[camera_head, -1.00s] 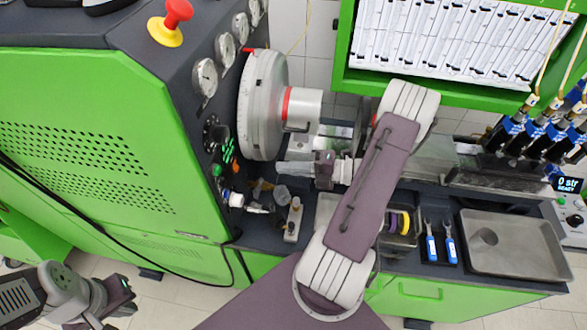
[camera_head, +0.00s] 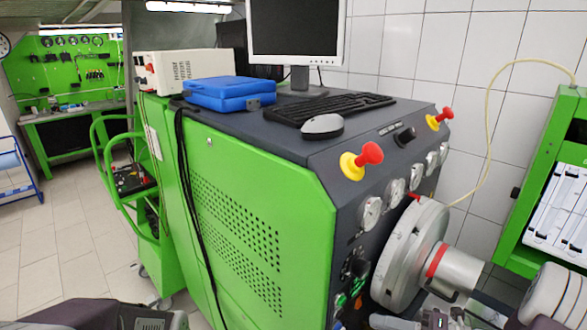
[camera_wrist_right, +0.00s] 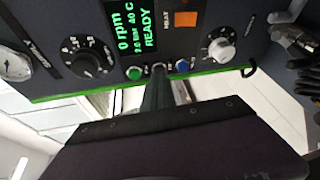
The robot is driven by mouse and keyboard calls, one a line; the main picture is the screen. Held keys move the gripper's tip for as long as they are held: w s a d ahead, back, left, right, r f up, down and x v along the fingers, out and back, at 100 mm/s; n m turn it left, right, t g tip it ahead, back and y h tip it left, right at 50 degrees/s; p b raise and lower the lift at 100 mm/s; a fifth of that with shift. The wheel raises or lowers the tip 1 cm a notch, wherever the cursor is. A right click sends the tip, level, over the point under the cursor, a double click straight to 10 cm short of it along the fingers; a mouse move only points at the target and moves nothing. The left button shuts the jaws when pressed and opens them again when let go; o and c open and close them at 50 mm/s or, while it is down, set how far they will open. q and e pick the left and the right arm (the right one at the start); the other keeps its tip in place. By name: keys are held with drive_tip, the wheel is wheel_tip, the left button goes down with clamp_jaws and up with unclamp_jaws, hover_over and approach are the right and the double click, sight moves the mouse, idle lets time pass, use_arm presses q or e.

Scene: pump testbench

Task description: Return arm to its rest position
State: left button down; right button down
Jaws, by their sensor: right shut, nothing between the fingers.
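My right gripper (camera_head: 388,321) shows at the bottom edge of the head view, in front of the test bench and below its round grey drum (camera_head: 410,255). It is shut and empty. My right arm's white link (camera_head: 548,293) is at the lower right, mostly cut off. In the right wrist view the closed fingers (camera_wrist_right: 160,92) point at a control panel with a green-lit display (camera_wrist_right: 132,28) reading "0 rpm" and "READY". Part of my left arm (camera_head: 90,314) lies along the bottom left edge; its jaws cannot be made out.
The green test bench (camera_head: 235,185) fills the middle. On top are a blue case (camera_head: 228,92), keyboard (camera_head: 335,107), mouse (camera_head: 322,126) and monitor (camera_head: 293,28). Red knobs (camera_head: 368,154) stick out at its edge. A green trolley (camera_head: 125,185) stands left, with free floor beyond it.

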drive_tip(key=s+a+n+g+h, duration=0.1)
drive_tip(key=s+a+n+g, duration=0.4)
drive_tip(key=a+n+g, duration=0.6)
drive_tip(key=s+a+f+n+h, duration=0.35)
drive_tip(key=s+n+h, duration=0.25)
drive_tip(key=s+n, duration=0.2)
drive_tip(key=w+d+f+n+t+h, duration=0.2)
drive_tip(key=d+n, duration=0.3)
drive_tip(key=n, duration=0.5)
drive_tip(key=w+d+f+n+t+h, duration=0.2)
drive_tip(key=w+d+n+h, duration=0.1)
drive_tip(key=n, duration=0.8)
drive_tip(key=shift+w+d+f+h, duration=0.15)
drive_tip(key=shift+w+d+h, duration=0.05)
drive_tip(key=shift+d+h, duration=0.75)
drive_tip(key=shift+a, duration=0.1)
